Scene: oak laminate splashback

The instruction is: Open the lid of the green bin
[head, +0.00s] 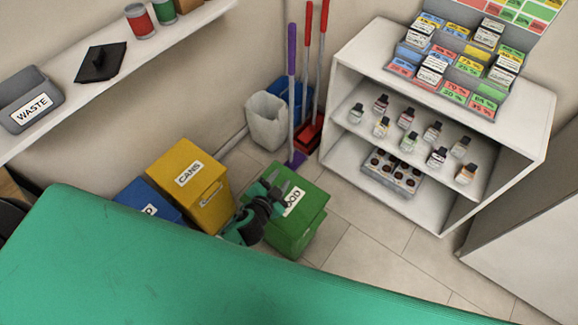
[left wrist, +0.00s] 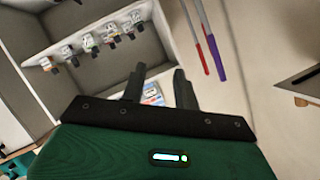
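The green bin (head: 311,208) stands on the tiled floor, with its lid down. A white label, partly hidden by my gripper, shows on its top. My left gripper (head: 279,178) is over the left part of the bin in the head view. Its two dark fingers are spread apart with nothing between them, and they also show apart in the left wrist view (left wrist: 158,83). I cannot tell whether the fingers touch the lid. The bin is not clearly seen in the left wrist view. My right gripper is in neither view.
A yellow bin (head: 185,165) and a blue bin (head: 140,193) stand left of the green bin. Mop handles and a grey bucket (head: 266,115) are behind it. A white shelf unit (head: 345,160) with small bottles stands right. Bare floor (head: 370,235) lies between.

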